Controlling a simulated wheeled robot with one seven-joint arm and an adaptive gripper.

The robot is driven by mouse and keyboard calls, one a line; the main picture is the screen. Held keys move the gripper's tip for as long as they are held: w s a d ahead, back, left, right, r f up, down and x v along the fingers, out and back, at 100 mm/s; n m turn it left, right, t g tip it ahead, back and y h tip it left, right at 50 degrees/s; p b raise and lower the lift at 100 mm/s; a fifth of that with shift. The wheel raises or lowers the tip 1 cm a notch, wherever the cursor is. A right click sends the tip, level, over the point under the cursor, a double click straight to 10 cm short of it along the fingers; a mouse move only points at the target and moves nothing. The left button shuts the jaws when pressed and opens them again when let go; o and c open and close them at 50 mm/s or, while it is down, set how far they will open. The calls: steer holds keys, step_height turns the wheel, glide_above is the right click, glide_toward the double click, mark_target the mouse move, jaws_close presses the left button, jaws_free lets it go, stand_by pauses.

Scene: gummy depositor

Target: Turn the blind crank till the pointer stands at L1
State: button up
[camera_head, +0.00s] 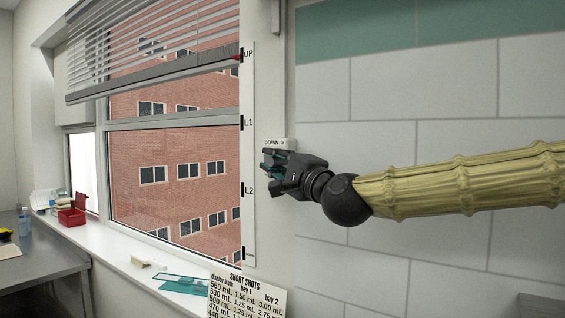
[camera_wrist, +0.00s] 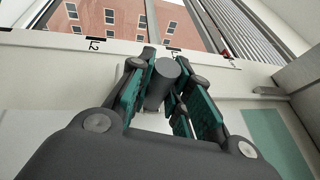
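The window blind (camera_head: 150,40) hangs at the top of the window, with its bottom rail tilted. A red pointer (camera_head: 237,57) stands beside the UP mark on the white scale strip (camera_head: 249,155). L1 (camera_head: 248,122) and L2 are lower on that strip. In the wrist view the pointer (camera_wrist: 226,54) is small, at the far end of the strip. The crank's grey knob (camera_wrist: 165,80) sits between the fingers of my gripper (camera_wrist: 167,75), which look closed on its sides. In the head view my gripper (camera_head: 277,165) hides the crank, just below the DOWN label (camera_head: 277,142).
A tiled wall (camera_head: 380,90) is behind my arm. A sill (camera_head: 110,245) under the window holds a red bin (camera_head: 72,216), a small pale block and a teal flat piece. A SHORT SHOTS card (camera_head: 247,295) stands below the strip. A grey counter (camera_head: 45,260) is at left.

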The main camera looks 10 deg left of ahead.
steer(key=shift+c, duration=0.5)
steer(key=shift+w+a+f+b, duration=0.1)
steer(key=shift+a+f+b, duration=0.05)
steer(key=shift+f+b, duration=0.5)
steer(key=shift+a+f+b, duration=0.15)
steer(key=shift+f+b, duration=0.3)
steer(key=shift+f, duration=0.25)
steer(key=shift+a, duration=0.1)
steer(key=shift+w+f, duration=0.1)
steer(key=shift+w+a+f+b, duration=0.1)
steer(key=shift+a+f+b, duration=0.35)
steer(key=shift+f, duration=0.1)
steer(key=shift+w+a+f, duration=0.15)
steer(key=shift+a+f, duration=0.1)
steer(key=shift+a, duration=0.05)
steer(key=shift+w+a, duration=0.15)
steer(key=shift+a, duration=0.1)
steer(key=shift+f, duration=0.1)
steer(key=shift+w+a+f+b, duration=0.15)
steer(key=shift+w+a+b, duration=0.1)
steer(key=shift+a, duration=0.3)
steer(key=shift+w+a+f+b, duration=0.15)
steer(key=shift+w+a, duration=0.05)
steer(key=shift+a, duration=0.35)
